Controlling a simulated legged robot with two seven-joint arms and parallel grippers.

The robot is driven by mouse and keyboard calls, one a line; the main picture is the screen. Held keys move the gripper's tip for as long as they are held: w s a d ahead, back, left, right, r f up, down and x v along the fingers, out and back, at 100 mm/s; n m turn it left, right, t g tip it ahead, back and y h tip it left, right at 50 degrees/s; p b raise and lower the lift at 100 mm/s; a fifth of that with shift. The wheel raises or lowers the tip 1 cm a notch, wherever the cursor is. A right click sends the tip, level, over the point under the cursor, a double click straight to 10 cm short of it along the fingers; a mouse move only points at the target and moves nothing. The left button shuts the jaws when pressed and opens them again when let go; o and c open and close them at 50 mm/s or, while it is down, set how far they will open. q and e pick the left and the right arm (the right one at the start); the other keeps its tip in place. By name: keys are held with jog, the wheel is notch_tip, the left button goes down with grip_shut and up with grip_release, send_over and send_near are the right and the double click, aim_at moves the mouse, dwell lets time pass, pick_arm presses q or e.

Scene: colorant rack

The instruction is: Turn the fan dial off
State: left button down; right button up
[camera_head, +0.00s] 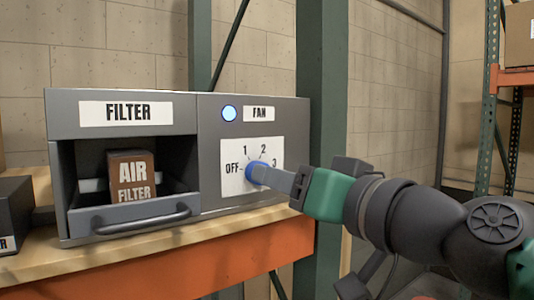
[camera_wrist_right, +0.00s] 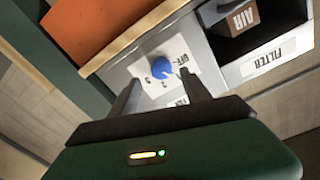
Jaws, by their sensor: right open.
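The fan dial (camera_head: 256,172) is a round blue knob on a white plate (camera_head: 236,158) marked OFF, 1, 2 and 3, on the front of a grey box. My right gripper (camera_head: 274,177) reaches in from the right with its fingers at the dial, partly covering it. In the wrist view the dial (camera_wrist_right: 161,67) shows just ahead of and between the open fingertips of the right gripper (camera_wrist_right: 160,84). I cannot tell whether they touch it or which mark it points to. The round light (camera_head: 229,113) beside the FAN label glows pale blue. My left gripper is not in view.
Left of the fan panel, an open drawer (camera_head: 134,220) with a dark handle holds a brown air filter block (camera_head: 132,174). The box stands on a wooden shelf with an orange beam (camera_head: 190,267). A green post (camera_head: 322,110) rises behind the box's right side.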

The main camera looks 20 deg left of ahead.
jog(key=p+x, duration=0.2)
jog(key=x, duration=0.3)
jog(key=shift+s+a+r, duration=0.1)
jog(key=shift+a, duration=0.15)
jog(key=shift+d, duration=0.35)
jog(key=shift+c, duration=1.4)
jog(key=shift+s, duration=0.1)
jog(key=c, duration=0.7)
jog(key=shift+a, duration=0.1)
grip_shut()
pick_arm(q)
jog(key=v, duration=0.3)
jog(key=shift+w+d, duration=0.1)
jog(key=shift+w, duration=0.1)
